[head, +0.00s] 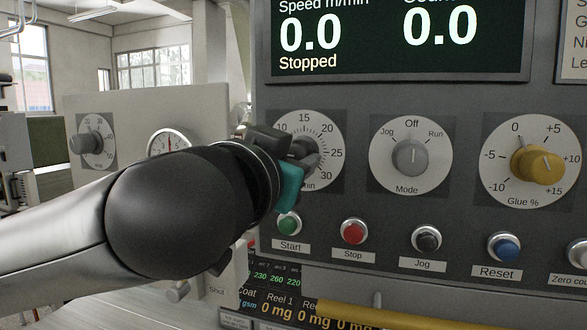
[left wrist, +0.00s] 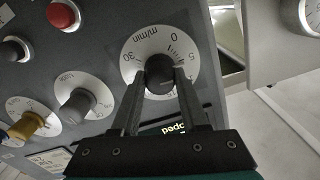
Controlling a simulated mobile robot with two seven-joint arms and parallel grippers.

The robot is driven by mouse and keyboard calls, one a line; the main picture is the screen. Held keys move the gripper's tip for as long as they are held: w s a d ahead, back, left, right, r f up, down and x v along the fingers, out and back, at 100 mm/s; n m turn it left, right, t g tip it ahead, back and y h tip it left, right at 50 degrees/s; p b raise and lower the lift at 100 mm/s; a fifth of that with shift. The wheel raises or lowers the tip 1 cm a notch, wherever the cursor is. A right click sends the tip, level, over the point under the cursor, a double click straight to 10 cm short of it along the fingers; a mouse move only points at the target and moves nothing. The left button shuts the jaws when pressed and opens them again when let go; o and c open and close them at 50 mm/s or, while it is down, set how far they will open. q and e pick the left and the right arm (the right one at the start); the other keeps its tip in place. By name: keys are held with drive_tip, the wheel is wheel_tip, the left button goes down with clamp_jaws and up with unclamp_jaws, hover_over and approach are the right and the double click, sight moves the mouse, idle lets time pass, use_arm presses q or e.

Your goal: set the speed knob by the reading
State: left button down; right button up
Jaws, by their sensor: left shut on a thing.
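The speed knob (left wrist: 160,70) is dark and sits in the middle of a white dial (head: 324,136) marked in m/min up to 30. My left gripper (head: 298,150) is at this dial and covers its left and lower part in the head view. In the left wrist view the two fingers (left wrist: 160,88) are shut on the knob, one on each side. I cannot tell which value the knob points to. The green screen (head: 400,35) above reads speed 0.0 and "Stopped". My right gripper is not in view.
To the right are the grey Mode knob (head: 410,156) and the yellow Glue knob (head: 538,164). Below stand the Start (head: 288,224), Stop (head: 354,231), Jog (head: 427,239) and Reset (head: 504,247) buttons. A lower display (head: 280,304) and a yellow bar (head: 390,316) are beneath.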

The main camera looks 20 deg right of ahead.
use_arm(q)
drive_tip(key=m, duration=0.6)
drive_tip(key=m+p, duration=0.1)
drive_tip(key=m, duration=0.5)
drive_tip(key=m+p, duration=0.1)
drive_tip(key=m, duration=0.5)
drive_tip(key=shift+r+m, duration=0.1)
drive_tip(key=shift+m, duration=0.3)
drive_tip(key=m, duration=0.3)
drive_tip(key=shift+p, duration=0.4)
drive_tip(key=shift+m, duration=1.9)
